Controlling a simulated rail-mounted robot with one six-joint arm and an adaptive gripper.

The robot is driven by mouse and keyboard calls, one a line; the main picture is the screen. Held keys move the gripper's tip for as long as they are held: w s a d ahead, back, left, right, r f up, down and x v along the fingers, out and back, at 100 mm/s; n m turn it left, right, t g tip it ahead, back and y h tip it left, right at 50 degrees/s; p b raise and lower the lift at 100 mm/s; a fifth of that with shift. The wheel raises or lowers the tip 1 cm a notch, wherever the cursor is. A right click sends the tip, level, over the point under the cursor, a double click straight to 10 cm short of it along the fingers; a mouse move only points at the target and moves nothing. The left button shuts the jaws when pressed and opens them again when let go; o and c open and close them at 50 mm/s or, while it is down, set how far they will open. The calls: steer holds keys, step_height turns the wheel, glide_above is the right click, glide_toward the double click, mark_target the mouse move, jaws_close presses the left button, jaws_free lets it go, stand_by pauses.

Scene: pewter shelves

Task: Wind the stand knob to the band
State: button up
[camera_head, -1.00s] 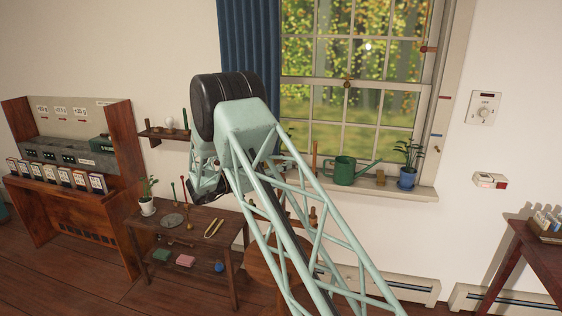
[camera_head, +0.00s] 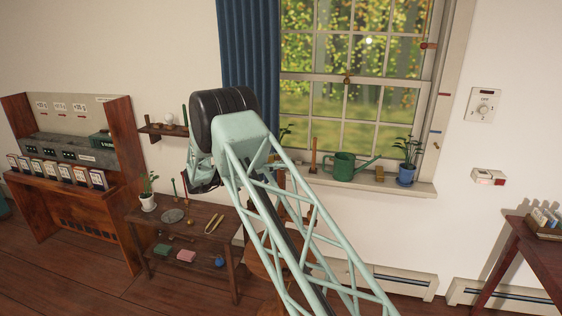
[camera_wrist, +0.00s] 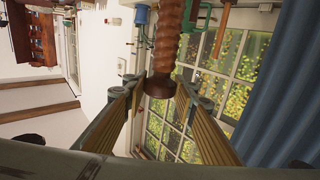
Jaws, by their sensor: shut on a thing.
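A brown wooden screw post (camera_wrist: 168,38) with a spiral thread comes down from the top of the wrist view. It ends in a smooth, dark, rounded knob (camera_wrist: 158,86). My gripper (camera_wrist: 160,92) has one finger on each side of this knob and is shut on it. In the head view my arm's end is in front of the window's left side, and the fingers and knob are hidden behind it. A round wooden stool-like piece (camera_head: 262,262) shows partly behind my arm. I cannot make out the band.
The sill holds a green watering can (camera_head: 343,167) and a potted plant (camera_head: 407,160). A small wooden table (camera_head: 190,222) with tools stands below left. A blue curtain (camera_head: 248,50) hangs beside the window. A dark wooden desk (camera_head: 70,185) is at far left.

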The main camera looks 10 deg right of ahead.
steer(key=o, duration=0.9)
steer(key=shift+a, duration=0.1)
steer(key=shift+v, duration=5.85)
steer(key=shift+s, duration=0.1)
steer(key=shift+r, duration=0.1)
